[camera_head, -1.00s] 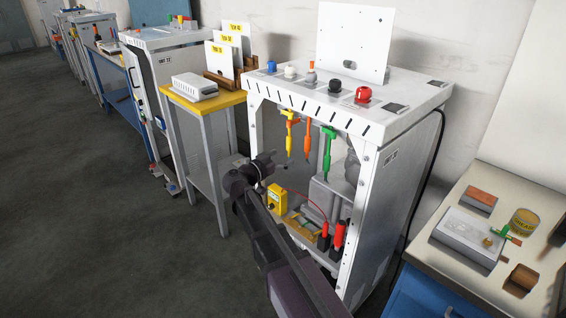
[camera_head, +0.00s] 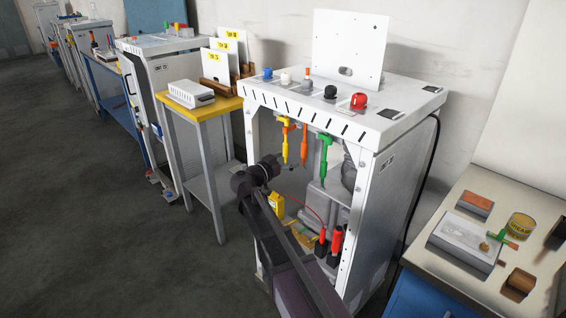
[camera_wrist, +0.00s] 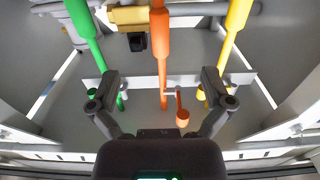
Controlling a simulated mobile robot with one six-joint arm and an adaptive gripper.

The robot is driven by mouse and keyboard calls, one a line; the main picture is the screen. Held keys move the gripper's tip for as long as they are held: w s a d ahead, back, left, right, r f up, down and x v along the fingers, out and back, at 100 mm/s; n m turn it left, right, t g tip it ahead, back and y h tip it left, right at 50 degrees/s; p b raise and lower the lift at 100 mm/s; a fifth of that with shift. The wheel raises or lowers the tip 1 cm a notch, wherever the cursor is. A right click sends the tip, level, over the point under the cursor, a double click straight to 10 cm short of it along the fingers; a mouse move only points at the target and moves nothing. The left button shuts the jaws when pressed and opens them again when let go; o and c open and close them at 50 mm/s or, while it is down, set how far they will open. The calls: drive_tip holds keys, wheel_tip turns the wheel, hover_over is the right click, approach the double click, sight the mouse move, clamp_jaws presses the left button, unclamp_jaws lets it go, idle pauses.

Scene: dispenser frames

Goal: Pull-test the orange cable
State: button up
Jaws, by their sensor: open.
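The orange cable (camera_head: 304,145) hangs inside the open front of the white cabinet, between the yellow cable (camera_head: 286,142) and the green cable (camera_head: 324,160). In the wrist view the orange cable (camera_wrist: 160,45) runs down the middle, with the green cable (camera_wrist: 82,30) to its left and the yellow cable (camera_wrist: 236,28) to its right. My gripper (camera_wrist: 160,76) is open, its two fingers spread to either side of the orange cable in that picture. I cannot tell how far in depth the fingers are from it. My gripper (camera_head: 272,166) also shows at the cabinet's front, left of the cables.
The white cabinet (camera_head: 395,185) has side posts and a top with coloured knobs around the opening. A yellow box (camera_head: 276,205) and red and black parts lie low inside. A yellow-topped table (camera_head: 212,108) stands left. A workbench (camera_head: 470,260) stands right.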

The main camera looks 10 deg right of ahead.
sight(302, 151)
drive_tip(key=shift+x, duration=4.15)
clamp_jaws()
